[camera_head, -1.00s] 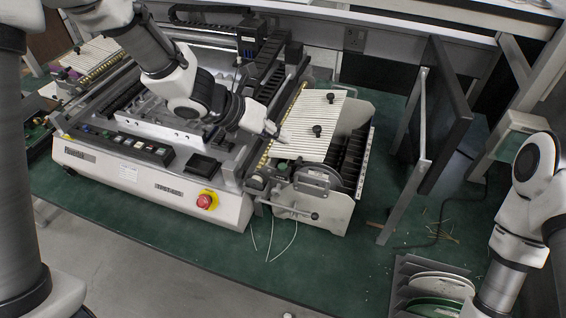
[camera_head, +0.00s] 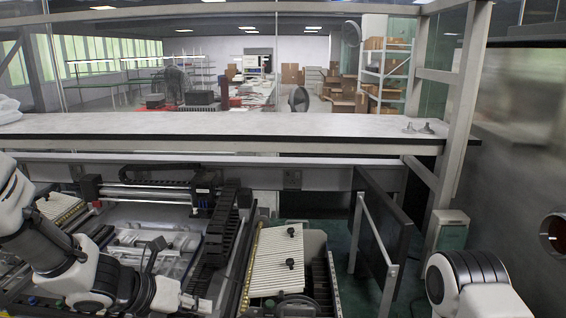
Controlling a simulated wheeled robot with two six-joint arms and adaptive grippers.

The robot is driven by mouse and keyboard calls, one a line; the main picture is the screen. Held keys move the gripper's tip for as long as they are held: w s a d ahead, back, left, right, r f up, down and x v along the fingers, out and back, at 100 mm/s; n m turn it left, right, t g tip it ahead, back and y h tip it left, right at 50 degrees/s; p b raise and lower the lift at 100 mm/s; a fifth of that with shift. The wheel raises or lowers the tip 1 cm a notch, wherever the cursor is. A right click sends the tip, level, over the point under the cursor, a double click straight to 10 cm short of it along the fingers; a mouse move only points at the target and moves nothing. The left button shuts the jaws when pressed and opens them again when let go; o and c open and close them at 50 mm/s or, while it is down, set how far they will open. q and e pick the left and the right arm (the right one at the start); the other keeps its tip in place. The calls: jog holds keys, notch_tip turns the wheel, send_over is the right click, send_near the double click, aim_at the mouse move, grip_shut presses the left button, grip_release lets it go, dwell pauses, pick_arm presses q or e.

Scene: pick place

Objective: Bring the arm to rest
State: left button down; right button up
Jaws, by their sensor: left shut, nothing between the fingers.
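My left arm comes in from the left, low in the picture, over the grey machine (camera_head: 160,240). My left gripper (camera_head: 198,302) is at its end, near the bottom edge, just left of the ribbed cream plate (camera_head: 277,255). It is shut with nothing seen in it, apart from the plate. My right arm shows only as a white and black joint at the bottom right; its gripper is out of the picture.
A black panel on a grey frame (camera_head: 382,228) stands right of the plate. A long pale shelf (camera_head: 230,124) runs behind the machine. A metal post (camera_head: 462,120) and a small grey-green box (camera_head: 452,231) are at the right. Shelving and cartons lie far back.

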pick_arm(q)
jog(key=s+f+n+g+b, duration=0.1)
jog(key=s+f+n+g, duration=0.3)
jog(key=f, duration=0.6)
jog(key=s+f+n+y+b, duration=0.1)
jog(key=s+f+n, duration=0.2)
jog(key=s+f, duration=0.5)
jog(key=s+f+n+g+b, duration=0.1)
jog(key=s+f+n, duration=0.25)
jog(key=f, duration=0.75)
jog(key=s+a+f+n+y, duration=0.3)
jog(key=s+a+n, duration=0.1)
jog(key=n, duration=0.9)
jog(key=s+a+f+n+g+y, duration=0.1)
jog(key=s+a+f+n+y, duration=0.2)
jog(key=n, duration=1.1)
jog(key=s+a+f, duration=0.1)
jog(key=s, duration=0.2)
jog(key=shift+s+a+f, duration=0.15)
jog(key=shift+s+a, duration=0.15)
pick_arm(e)
jog(key=f, duration=0.4)
jog(key=shift+w+d, duration=0.2)
jog(key=shift+d, duration=0.05)
jog(key=shift+r, duration=0.1)
